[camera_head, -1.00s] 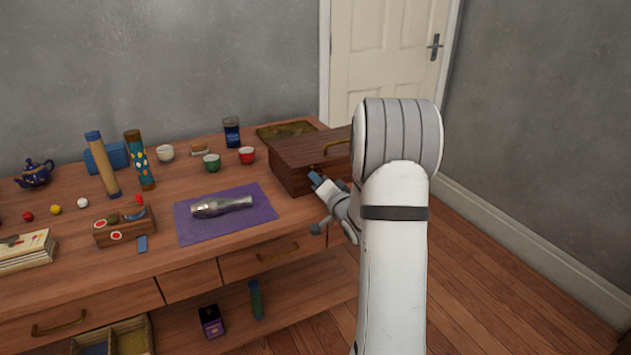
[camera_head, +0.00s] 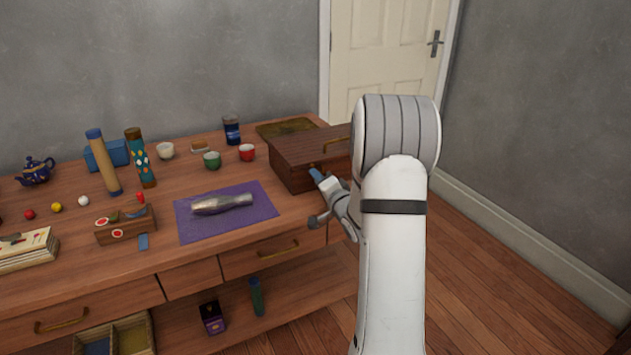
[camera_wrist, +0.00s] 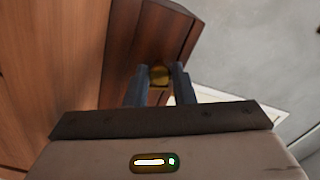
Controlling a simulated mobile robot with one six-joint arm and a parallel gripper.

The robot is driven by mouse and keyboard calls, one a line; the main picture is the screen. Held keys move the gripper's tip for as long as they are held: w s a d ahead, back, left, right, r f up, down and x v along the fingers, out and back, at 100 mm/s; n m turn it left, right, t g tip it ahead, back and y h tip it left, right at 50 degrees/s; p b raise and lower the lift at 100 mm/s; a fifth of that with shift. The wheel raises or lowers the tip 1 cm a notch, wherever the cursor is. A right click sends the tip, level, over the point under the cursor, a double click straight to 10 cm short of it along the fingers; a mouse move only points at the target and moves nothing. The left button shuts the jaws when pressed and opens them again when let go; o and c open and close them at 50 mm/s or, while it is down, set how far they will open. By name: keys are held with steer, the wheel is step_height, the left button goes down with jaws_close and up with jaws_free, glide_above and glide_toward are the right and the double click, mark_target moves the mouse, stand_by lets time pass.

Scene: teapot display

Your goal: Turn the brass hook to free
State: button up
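A dark brown wooden box (camera_head: 291,168) stands at the right end of the table, its lid down. A small brass piece, seemingly the brass hook (camera_wrist: 159,75), is on the box's front and shows between my fingers in the wrist view. My gripper (camera_head: 317,175) is at the box front, with its dark blue fingertips close to it. In the wrist view my gripper (camera_wrist: 161,73) is open, one finger on each side of the brass piece. I cannot tell whether either finger touches it. My arm hides the box's right part.
A purple cloth (camera_head: 263,206) with a metallic object (camera_head: 222,203) lies left of the box. Red (camera_head: 247,152) and green (camera_head: 211,160) cups stand behind it. A drawer with a brass handle (camera_head: 279,251) is below the table's front edge.

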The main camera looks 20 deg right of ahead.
steer(key=o, duration=0.4)
steer(key=shift+c, duration=0.2)
steer(key=s, duration=0.7)
steer(key=shift+s+d+p, duration=0.15)
steer(key=shift+s+p, duration=0.15)
steer(key=shift+s, duration=0.1)
